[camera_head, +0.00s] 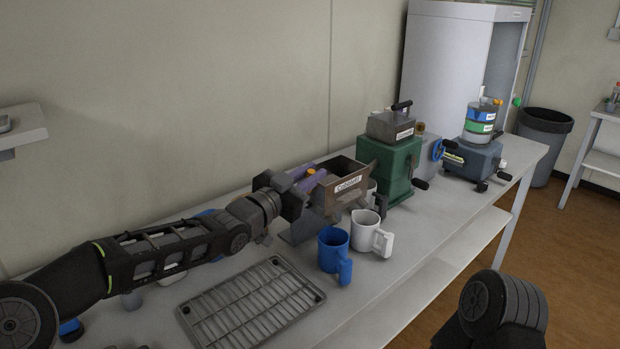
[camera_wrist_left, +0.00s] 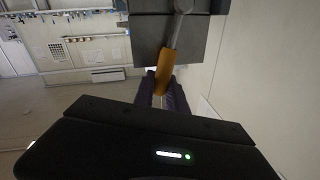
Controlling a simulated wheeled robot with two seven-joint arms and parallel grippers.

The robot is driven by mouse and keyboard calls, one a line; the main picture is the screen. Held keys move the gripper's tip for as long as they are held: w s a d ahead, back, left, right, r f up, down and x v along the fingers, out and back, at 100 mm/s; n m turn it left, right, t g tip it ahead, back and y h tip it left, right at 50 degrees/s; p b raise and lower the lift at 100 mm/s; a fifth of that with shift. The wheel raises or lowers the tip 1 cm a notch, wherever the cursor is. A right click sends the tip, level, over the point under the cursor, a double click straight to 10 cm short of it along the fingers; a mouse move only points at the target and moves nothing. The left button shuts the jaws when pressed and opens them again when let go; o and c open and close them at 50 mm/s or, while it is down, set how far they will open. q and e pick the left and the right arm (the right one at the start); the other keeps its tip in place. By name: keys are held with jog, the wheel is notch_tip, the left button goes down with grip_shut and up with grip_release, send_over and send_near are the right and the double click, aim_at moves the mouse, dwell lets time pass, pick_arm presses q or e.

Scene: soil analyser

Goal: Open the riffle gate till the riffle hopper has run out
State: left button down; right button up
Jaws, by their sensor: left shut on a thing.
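My left gripper (camera_head: 308,180) is at the left side of the hopper. In the left wrist view its purple fingers (camera_wrist_left: 162,94) are shut on the orange gate handle (camera_wrist_left: 163,72), which sits on a grey lever. The handle's tip (camera_head: 310,171) also shows in the head view. I cannot tell how far the gate stands open. My right gripper is not in view.
A blue jug (camera_head: 333,250) and a white jug (camera_head: 371,235) stand in front of the riffle. A wire rack (camera_head: 250,302) lies on the near bench. A green machine (camera_head: 390,165) and a grey-blue one with stacked sieves (camera_head: 473,158) stand farther right.

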pick_arm(q)
jog(key=c, duration=1.4)
grip_release()
jog(key=shift+o, duration=0.2)
jog(key=b+v, duration=0.1)
jog(key=v, duration=0.6)
jog(key=shift+s+a, duration=0.25)
jog(key=shift+s, duration=0.05)
